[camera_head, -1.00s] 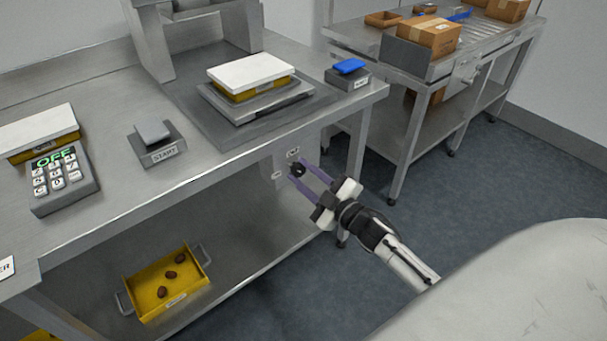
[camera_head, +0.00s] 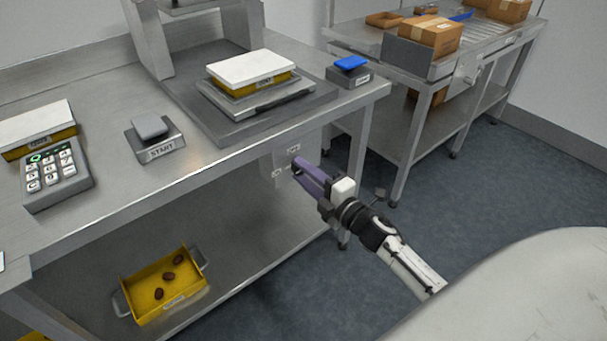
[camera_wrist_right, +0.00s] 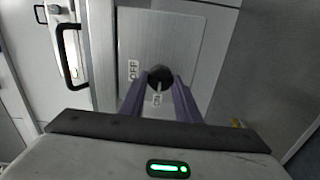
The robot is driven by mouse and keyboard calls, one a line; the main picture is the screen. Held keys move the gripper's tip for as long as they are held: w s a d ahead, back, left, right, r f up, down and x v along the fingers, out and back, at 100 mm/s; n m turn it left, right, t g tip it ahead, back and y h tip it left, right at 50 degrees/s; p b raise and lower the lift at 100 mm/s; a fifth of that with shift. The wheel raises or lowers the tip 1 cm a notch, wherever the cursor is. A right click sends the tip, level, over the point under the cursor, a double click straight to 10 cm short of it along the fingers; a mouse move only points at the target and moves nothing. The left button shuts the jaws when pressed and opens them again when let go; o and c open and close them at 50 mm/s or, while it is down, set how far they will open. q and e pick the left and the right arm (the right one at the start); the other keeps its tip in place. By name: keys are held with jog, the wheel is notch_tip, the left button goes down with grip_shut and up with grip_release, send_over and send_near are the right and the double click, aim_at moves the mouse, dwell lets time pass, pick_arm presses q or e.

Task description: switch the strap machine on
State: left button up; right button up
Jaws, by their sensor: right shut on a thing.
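The black round knob (camera_wrist_right: 159,75) sits on a grey switch panel (camera_wrist_right: 185,40) fixed below the table's front edge; the panel also shows in the head view (camera_head: 281,161). My right gripper (camera_head: 299,166) is shut on the knob, one finger on each side of it in the wrist view (camera_wrist_right: 160,84). The knob's pale pointer mark faces the small lower label (camera_wrist_right: 157,99), while the OFF label (camera_wrist_right: 133,70) is to its left. In the head view the fingers hide most of the knob. My left gripper is not in view.
A yellow tray with dates (camera_head: 140,283) lies on the lower shelf. Open floor is at right.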

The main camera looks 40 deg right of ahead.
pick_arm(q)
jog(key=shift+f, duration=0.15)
pick_arm(e)
jog(key=shift+n, duration=0.3)
jog(key=o, duration=1)
jog(key=shift+o, duration=0.2)
jog(key=shift+s, duration=0.15)
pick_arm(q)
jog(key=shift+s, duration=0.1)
pick_arm(e)
jog(key=s, duration=1)
jog(key=shift+d, duration=0.4)
pick_arm(q)
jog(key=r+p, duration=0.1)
jog(key=p, duration=0.2)
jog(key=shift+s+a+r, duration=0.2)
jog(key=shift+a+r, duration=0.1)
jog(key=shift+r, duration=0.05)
pick_arm(e)
jog(key=s+a+f+m+g, duration=0.4)
jog(key=s+a+f+m, duration=0.3)
jog(key=a, duration=0.3)
jog(key=s+a+f+m+g+y, duration=0.1)
jog(key=s+a+f+m+g, duration=0.4)
jog(key=s+a+m, duration=0.5)
notch_tip(320, 180, down, 2)
jog(key=shift+a+f, duration=0.1)
jog(key=shift+a, duration=0.05)
